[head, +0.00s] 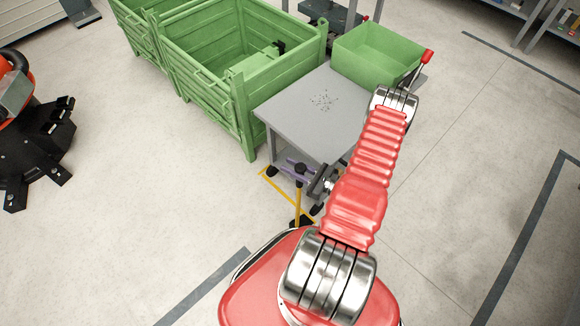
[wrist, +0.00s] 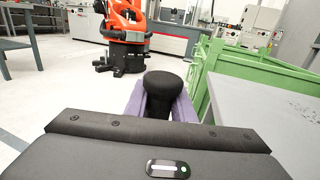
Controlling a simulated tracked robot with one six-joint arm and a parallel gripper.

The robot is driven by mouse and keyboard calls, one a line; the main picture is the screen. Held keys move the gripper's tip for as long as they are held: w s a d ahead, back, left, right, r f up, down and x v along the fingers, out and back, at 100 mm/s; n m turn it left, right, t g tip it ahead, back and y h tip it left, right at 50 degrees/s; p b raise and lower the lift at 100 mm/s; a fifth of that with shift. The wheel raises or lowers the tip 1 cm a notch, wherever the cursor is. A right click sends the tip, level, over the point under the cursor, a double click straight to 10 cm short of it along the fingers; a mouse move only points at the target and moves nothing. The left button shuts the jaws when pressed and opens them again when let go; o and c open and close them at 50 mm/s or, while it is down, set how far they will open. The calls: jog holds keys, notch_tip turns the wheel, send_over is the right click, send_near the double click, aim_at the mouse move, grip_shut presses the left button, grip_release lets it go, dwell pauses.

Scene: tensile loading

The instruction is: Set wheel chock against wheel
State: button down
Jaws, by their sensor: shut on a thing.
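My gripper (head: 299,169) has purple fingers shut on the black knob at the top of the wheel chock's yellow handle (head: 298,194). The wheel chock (head: 302,221) is black and yellow, low at the floor below the handle. A dark wheel (head: 316,209) of the grey cart (head: 312,110) shows just to its right; I cannot tell whether they touch. Another dark cart wheel (head: 270,172) is further left. In the wrist view the black knob (wrist: 163,84) sits between the purple fingers; the chock's base is hidden there.
Yellow floor tape (head: 283,190) marks a corner by the cart. An orange robot (wrist: 122,22) stands at the back in the wrist view. Floor to the left is open.

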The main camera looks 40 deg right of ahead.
jog(key=shift+f, duration=0.2)
dwell(0.3)
jog(key=c, duration=1.4)
grip_release()
jog(key=shift+c, duration=0.2)
jog(key=shift+f, duration=0.1)
jog(key=shift+s, duration=0.1)
jog(key=v, duration=1.3)
jog(key=shift+s, duration=0.3)
